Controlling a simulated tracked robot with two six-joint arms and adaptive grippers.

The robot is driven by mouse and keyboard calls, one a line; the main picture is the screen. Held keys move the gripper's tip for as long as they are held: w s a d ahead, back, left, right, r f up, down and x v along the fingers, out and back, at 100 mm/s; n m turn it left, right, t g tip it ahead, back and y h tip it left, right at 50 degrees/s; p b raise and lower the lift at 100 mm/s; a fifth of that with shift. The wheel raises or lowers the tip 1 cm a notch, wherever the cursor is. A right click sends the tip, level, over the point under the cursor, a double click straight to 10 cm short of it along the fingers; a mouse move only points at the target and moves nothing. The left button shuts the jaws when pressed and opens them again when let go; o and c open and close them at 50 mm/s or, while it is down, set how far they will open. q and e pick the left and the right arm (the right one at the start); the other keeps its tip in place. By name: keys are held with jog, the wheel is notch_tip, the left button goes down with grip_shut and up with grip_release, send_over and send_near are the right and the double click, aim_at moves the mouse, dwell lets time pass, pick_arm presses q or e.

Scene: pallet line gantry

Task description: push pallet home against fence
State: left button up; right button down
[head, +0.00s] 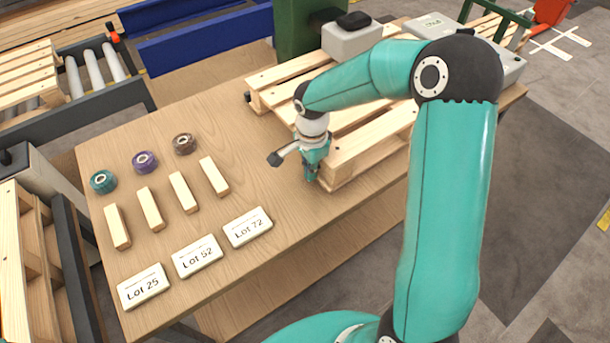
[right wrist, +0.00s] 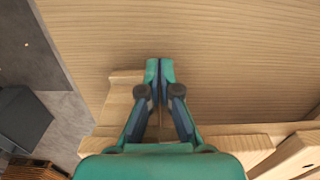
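The pallet (head: 372,137) is a light wooden slatted frame lying flat on the table, at the centre and right of the head view. My right gripper (head: 312,176) points down at the pallet's near left corner. In the right wrist view the right gripper (right wrist: 160,68) has its fingertips together, with nothing seen between them. Pale pallet wood (right wrist: 122,98) shows beside and under the fingers; I cannot tell whether they touch it. No part is clearly the fence; a dark green upright (head: 297,35) stands behind the pallet. My right arm hides part of the pallet. My left gripper is not in view.
The wooden table (head: 255,120) is bare left of the pallet. Further left are several wooden blocks (head: 150,208), three tape rolls (head: 145,161) and three lot cards (head: 197,256). A grey box (head: 350,42) stands at the pallet's far side. A roller conveyor (head: 75,78) is at upper left.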

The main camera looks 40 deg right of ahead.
notch_tip(320, 180, up, 10)
jog(key=p, duration=0.6)
jog(key=shift+f, duration=0.1)
